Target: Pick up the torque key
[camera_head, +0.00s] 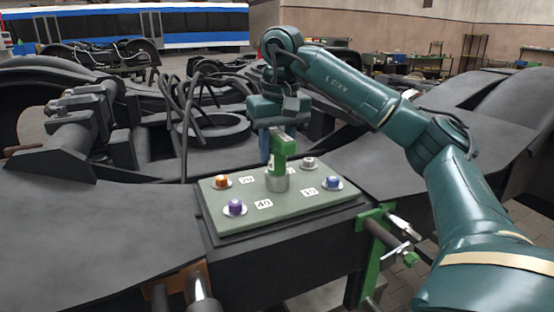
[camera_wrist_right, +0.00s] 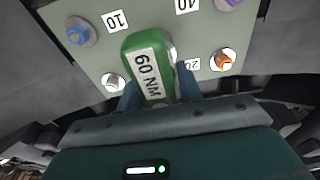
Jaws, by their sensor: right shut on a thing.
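The torque key (camera_head: 284,147) is green with a silver cylinder (camera_head: 277,182) below it, upright at the middle of a pale green board (camera_head: 268,205). In the right wrist view the key (camera_wrist_right: 148,62) shows a "60 NM" label. My right gripper (camera_head: 274,146) comes down from above and is shut on the key, with a blue finger on each side of it. I cannot tell whether the cylinder touches the board or is just above it. My left gripper is not in view.
Around the key, the board carries an orange bolt head (camera_head: 221,181), a purple one (camera_head: 235,205), a blue one (camera_head: 333,182) and a grey one (camera_head: 308,162), with number labels. Dark bogie frame parts and hoses surround the board. A green clamp (camera_head: 372,250) stands at front right.

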